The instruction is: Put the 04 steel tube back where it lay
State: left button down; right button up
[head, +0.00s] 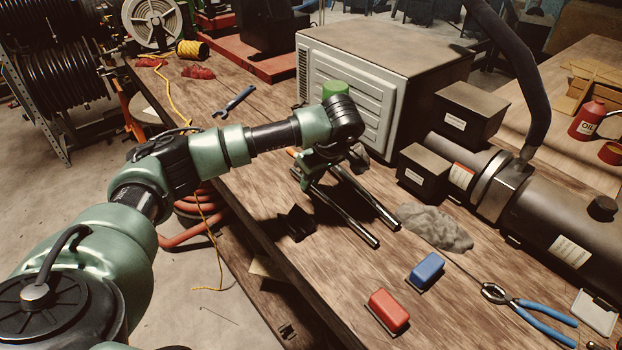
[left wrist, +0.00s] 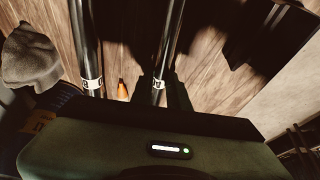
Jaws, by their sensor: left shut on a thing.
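Two dark steel tubes lie side by side and slanting in the head view: a near one (head: 345,218) and a far one (head: 368,198). In the left wrist view they run up from the gripper, one at left (left wrist: 84,40) and one near the middle (left wrist: 169,40). Each has a white label, too small to read, so I cannot tell which is 04. My left gripper (head: 308,180) is shut at the upper-left end of the tubes, seemingly on the near one. Whether that tube touches the table is unclear. My right gripper is out of view.
The wooden bench holds a grey cloth (head: 436,228), blue block (head: 426,270), red block (head: 388,311) and pliers (head: 525,305) at lower right. A black bracket (head: 296,222) stands left of the tubes. A vented metal box (head: 375,75) and dark machine (head: 490,180) stand behind.

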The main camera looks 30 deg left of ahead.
pick_arm(q)
jog(key=shift+f, duration=0.2)
dwell(0.3)
jog(key=c, duration=1.3)
grip_release()
